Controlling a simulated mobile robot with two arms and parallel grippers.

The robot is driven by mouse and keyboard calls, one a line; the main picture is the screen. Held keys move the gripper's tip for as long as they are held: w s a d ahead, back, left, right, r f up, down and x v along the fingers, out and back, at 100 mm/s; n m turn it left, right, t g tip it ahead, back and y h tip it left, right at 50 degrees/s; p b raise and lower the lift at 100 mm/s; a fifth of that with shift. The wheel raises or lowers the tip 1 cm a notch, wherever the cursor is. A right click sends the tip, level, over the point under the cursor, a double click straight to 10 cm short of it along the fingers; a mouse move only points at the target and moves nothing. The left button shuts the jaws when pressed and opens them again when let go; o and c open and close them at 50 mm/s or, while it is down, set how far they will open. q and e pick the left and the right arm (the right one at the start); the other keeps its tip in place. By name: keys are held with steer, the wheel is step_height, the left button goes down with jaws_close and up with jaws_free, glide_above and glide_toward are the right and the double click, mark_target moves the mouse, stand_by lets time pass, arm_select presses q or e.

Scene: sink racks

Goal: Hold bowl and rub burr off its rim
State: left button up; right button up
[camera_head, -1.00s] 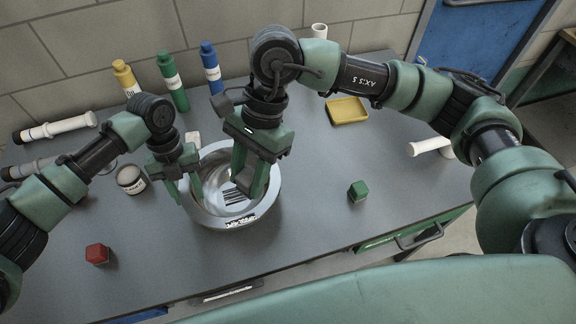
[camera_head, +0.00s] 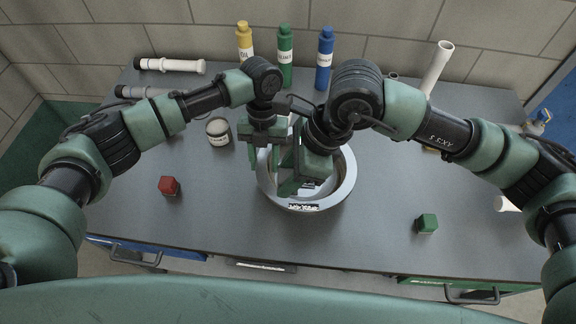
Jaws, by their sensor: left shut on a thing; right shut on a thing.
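A shiny metal bowl (camera_head: 343,187) sits on the grey table, with a small black-and-white label on its near side. My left gripper (camera_head: 264,160) is shut at the bowl's left rim, pointing down; its fingertips are partly lost against the bowl. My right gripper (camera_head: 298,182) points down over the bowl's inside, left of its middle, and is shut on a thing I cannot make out. Both grippers and the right wrist hide the bowl's far and left parts. I cannot see any burr on the visible rim.
Yellow (camera_head: 244,42), green (camera_head: 285,44) and blue (camera_head: 325,58) bottles stand behind. A jar (camera_head: 218,132) is left of the bowl. A red block (camera_head: 168,186) and a green block (camera_head: 427,223) flank it. A white tube (camera_head: 437,66) stands at the back right. The table front is mostly clear.

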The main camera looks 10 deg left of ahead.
steer(key=shift+f, duration=0.3)
steer(key=shift+f, duration=0.1)
arm_select(q)
steer(key=shift+f, duration=0.1)
arm_select(e)
glide_above(286, 204)
steer(key=shift+d+f, duration=0.1)
steer(key=shift+f, duration=2.85)
step_height(286, 204, down, 2)
steer(key=shift+f, duration=0.1)
steer(key=shift+d, duration=0.85)
jaws_close()
arm_select(q)
steer(key=shift+s, duration=0.1)
arm_select(e)
steer(key=shift+w+d, duration=0.1)
steer(key=shift+d, duration=2.9)
steer(key=shift+a, duration=3.95)
steer(key=shift+d+r, duration=0.1)
steer(key=shift+r, duration=4.05)
